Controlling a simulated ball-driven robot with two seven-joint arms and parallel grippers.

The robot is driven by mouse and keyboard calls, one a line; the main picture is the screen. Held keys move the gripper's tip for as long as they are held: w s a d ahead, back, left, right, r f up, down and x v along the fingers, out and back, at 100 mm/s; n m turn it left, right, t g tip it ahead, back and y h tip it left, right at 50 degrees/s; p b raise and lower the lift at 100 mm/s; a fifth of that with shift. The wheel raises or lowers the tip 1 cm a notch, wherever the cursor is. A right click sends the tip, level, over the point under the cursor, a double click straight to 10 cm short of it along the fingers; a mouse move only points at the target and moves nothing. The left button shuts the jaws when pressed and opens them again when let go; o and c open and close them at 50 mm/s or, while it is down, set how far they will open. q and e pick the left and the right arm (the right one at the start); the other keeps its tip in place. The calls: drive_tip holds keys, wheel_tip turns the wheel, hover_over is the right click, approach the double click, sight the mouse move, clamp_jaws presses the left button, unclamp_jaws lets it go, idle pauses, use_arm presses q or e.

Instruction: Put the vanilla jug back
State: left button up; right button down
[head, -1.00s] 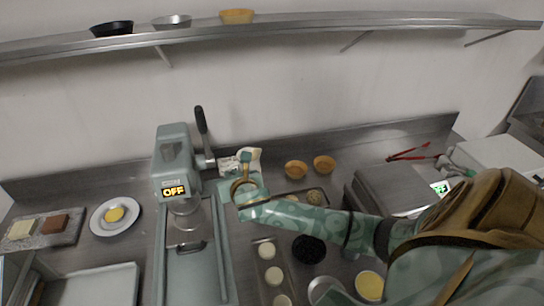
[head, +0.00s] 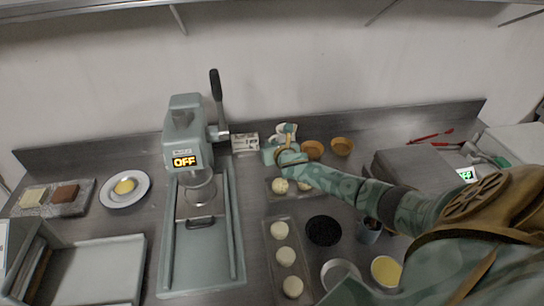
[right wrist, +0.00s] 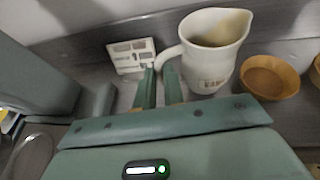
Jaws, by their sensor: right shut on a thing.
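The vanilla jug (head: 286,130) is a white pitcher at the back of the counter in the head view. In the right wrist view the jug (right wrist: 215,48) looks upright, with a small label low on its side and its handle toward me. My right gripper (right wrist: 160,76) is shut on the jug at its handle. In the head view my right gripper (head: 277,147) is just in front of the jug and hides its lower part. I cannot tell whether the jug's base touches the counter. My left gripper is not in view.
A white printed card (head: 245,143) stands left of the jug, near the press marked OFF (head: 184,135). Two orange-brown bowls (head: 313,150) (head: 342,147) sit close on its right. A dough tray (head: 272,283) and a dark round dish (head: 323,230) lie in front.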

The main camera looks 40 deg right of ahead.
wheel_tip(320, 180, down, 3)
drive_tip(key=shift+f+b, duration=0.2)
drive_tip(key=shift+b, duration=0.55)
drive_tip(key=shift+r, duration=0.1)
drive_tip(key=c, duration=1.8)
unclamp_jaws()
drive_tip(key=shift+c, duration=0.2)
drive_tip(key=o, duration=0.3)
drive_tip(key=shift+o, duration=0.2)
